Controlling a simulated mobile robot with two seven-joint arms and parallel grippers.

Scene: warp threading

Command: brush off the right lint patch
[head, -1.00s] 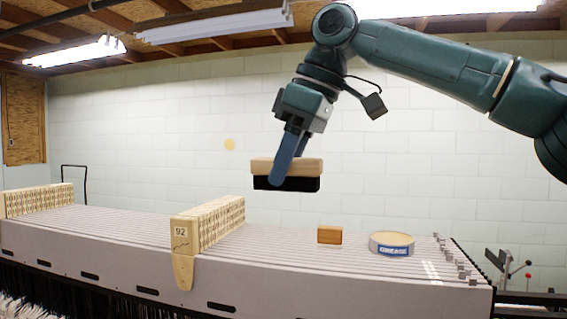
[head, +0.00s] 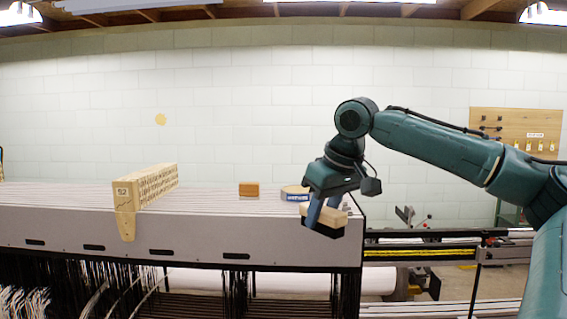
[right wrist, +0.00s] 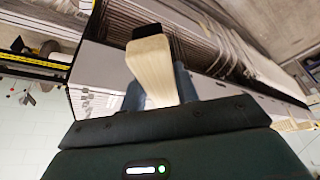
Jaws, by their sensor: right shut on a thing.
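My right gripper (head: 315,214) is shut on a brush with a pale wooden back (head: 335,215) and black bristles (head: 326,231). It holds the brush at the right end of the long grey machine bed, in front of the bed's front face. In the right wrist view the brush's wooden back (right wrist: 153,68) stands between my fingers, with the black end (right wrist: 147,31) beyond. I cannot tell whether the bristles touch the bed. I cannot make out the right lint patch for sure; the brush and gripper cover part of that end. My left gripper is not in view.
A grease tin (head: 293,194) stands on the bed (head: 190,226), just left of my gripper. A small brown block (head: 249,189) and a pale stack marked 92 (head: 146,188) are farther left. Dark threads (head: 235,288) hang below. A rail (head: 435,234) runs off right.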

